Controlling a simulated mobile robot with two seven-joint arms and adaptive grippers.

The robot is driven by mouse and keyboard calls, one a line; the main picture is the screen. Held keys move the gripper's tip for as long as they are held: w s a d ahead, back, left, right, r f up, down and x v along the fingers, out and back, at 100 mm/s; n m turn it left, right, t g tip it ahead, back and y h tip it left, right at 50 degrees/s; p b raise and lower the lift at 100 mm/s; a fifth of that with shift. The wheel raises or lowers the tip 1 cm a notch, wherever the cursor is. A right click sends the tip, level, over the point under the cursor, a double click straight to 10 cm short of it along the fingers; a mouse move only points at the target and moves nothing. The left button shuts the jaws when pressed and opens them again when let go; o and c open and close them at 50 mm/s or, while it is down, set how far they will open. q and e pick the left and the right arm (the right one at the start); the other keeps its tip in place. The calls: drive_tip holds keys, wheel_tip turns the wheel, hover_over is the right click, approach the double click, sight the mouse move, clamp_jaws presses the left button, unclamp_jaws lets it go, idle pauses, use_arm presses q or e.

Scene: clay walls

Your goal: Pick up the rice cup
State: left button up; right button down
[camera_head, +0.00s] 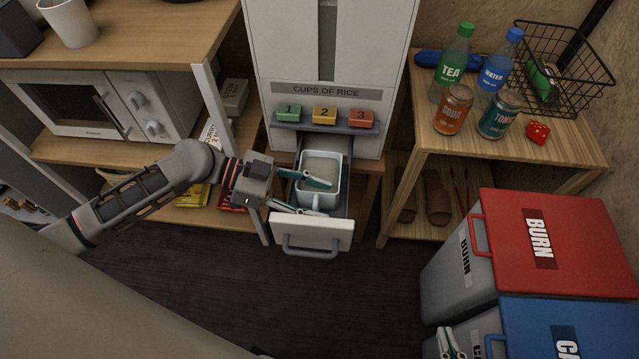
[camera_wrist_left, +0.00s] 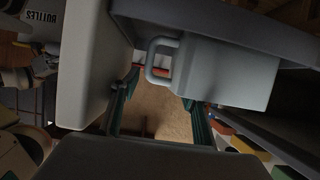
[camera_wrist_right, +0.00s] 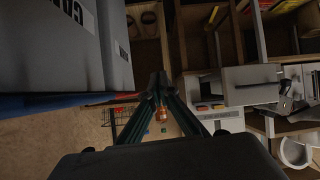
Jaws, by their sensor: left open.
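The rice cup (camera_head: 321,168) is a pale, square cup with a handle on its front side. It sits in the pulled-out drawer (camera_head: 303,232) of the white rice dispenser and holds pale contents. My left gripper (camera_head: 318,197) is open at the cup's front, with one finger over the cup's near rim and the other lower, by the handle. In the left wrist view the cup (camera_wrist_left: 225,72) and its handle (camera_wrist_left: 158,58) lie beside the open fingers (camera_wrist_left: 160,103); I see no grip on it. My right gripper (camera_head: 451,343) is far off by the bins, its fingertips together and empty (camera_wrist_right: 160,88).
The dispenser (camera_head: 330,90) has buttons numbered 1, 2 and 3 above the drawer. A microwave shelf (camera_head: 200,70) stands left. A wooden stand (camera_head: 480,150) with bottles, cans and a wire basket stands right. Red-lidded (camera_head: 540,240) and blue-lidded (camera_head: 570,325) bins fill the lower right.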

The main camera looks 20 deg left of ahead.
use_arm(q)
clamp_jaws()
use_arm(e)
drive_tip(key=shift+s+f, duration=0.15)
drive_tip(key=shift+s, duration=0.15)
use_arm(q)
drive_tip(key=shift+r, duration=0.1)
